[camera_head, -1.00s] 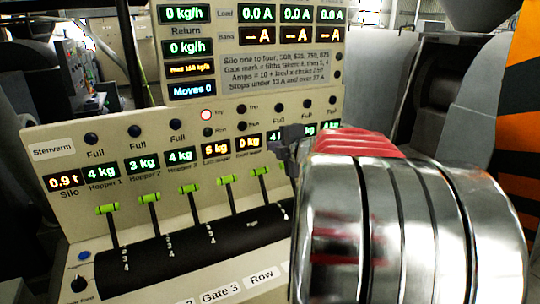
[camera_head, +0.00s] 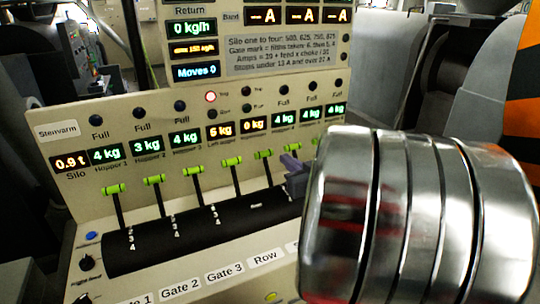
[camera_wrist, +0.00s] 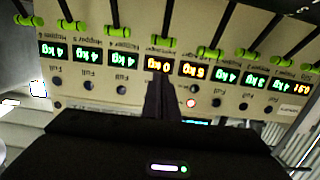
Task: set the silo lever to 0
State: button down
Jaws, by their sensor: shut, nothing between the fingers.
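A row of black levers with green handles stands on the sloped panel; the leftmost handle (camera_head: 115,188) and the middle handle (camera_head: 230,161) are clear in the head view. The silo display (camera_head: 70,163) reads 0.9 t. My gripper (camera_head: 293,176) is shut and empty, in front of the right part of the lever row. In the wrist view its fingers (camera_wrist: 158,100) point at the panel near the 0 kg display, the picture being upside down.
The black curved lever housing (camera_head: 170,238) carries position numbers. Labels Gate 1 to Gate 3 and Row (camera_head: 265,255) run below it. An upper display board (camera_head: 255,50) rises behind. My metal arm hides the panel's right end.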

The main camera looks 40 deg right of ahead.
jog(key=shift+w, duration=0.1)
dwell(0.3)
send_near(264, 152)
jog(key=w+d+r, duration=0.1)
jog(key=w+r, duration=0.2)
jog(key=w, duration=0.1)
jog(key=shift+w+d+f, duration=0.2)
jog(key=shift+w+f, duration=0.05)
jog(key=shift+f, duration=0.35)
jog(key=shift+w+d+f, duration=0.25)
jog(key=shift+w+f, duration=0.05)
jog(key=shift+f, duration=0.3)
jog(key=shift+w+f, duration=0.3)
jog(key=shift+f, duration=0.1)
jog(key=shift+d, duration=0.1)
jog(key=shift+x, duration=0.85)
jog(key=shift+f, duration=0.2)
jog(key=shift+f, duration=0.1)
